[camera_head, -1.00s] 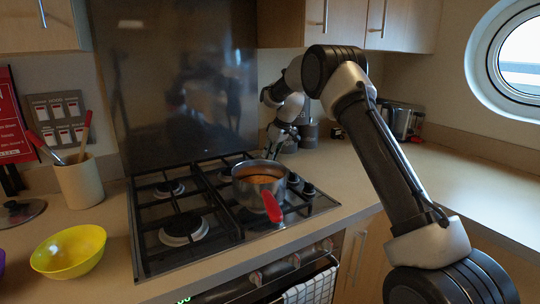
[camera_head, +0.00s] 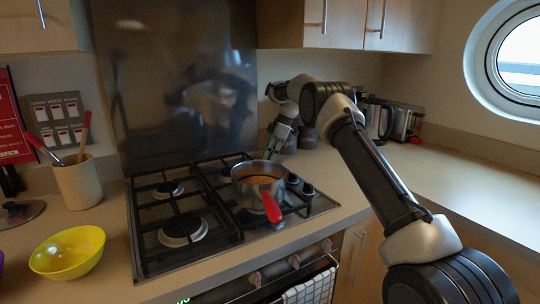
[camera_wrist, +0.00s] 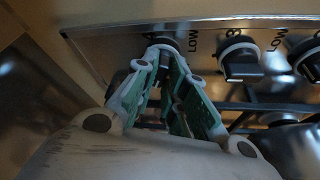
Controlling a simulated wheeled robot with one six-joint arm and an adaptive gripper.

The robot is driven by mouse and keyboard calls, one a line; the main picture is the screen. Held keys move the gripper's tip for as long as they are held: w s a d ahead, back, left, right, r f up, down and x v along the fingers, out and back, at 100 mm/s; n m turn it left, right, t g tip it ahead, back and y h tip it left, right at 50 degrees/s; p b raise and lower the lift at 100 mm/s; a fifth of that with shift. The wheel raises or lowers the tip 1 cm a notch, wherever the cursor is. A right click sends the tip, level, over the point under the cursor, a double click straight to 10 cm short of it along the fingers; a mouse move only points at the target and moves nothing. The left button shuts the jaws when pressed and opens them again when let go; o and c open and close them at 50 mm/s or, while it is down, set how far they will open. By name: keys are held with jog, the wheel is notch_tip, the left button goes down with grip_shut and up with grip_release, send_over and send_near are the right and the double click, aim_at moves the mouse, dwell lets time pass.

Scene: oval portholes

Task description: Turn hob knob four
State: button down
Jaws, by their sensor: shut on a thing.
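My gripper (camera_wrist: 168,50) is shut on a dark round hob knob (camera_wrist: 166,43) at the corner end of the row in the wrist view. The fingers hide much of this knob, and I cannot read its number. Two more dark knobs with pale rims show to the right, a middle knob (camera_wrist: 238,57) and an outer knob (camera_wrist: 308,60). In the head view my gripper (camera_head: 270,154) reaches down to the hob's far right edge, behind the saucepan (camera_head: 246,190). The held knob is hidden there. Two free knobs, one (camera_head: 293,179) behind the other (camera_head: 308,188), sit right of the pan.
The saucepan, with brown contents, stands on the hob (camera_head: 151,262) close to my gripper, its red handle (camera_head: 271,207) toward the front. A kettle (camera_head: 375,119) and toaster (camera_head: 403,122) stand behind my arm. The right counter (camera_head: 460,185) is clear.

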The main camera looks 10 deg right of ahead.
jog(key=shift+n, duration=0.3)
jog(key=c, duration=1.5)
grip_release()
jog(key=shift+o, duration=0.2)
jog(key=v, duration=1.2)
jog(key=shift+w, duration=0.1)
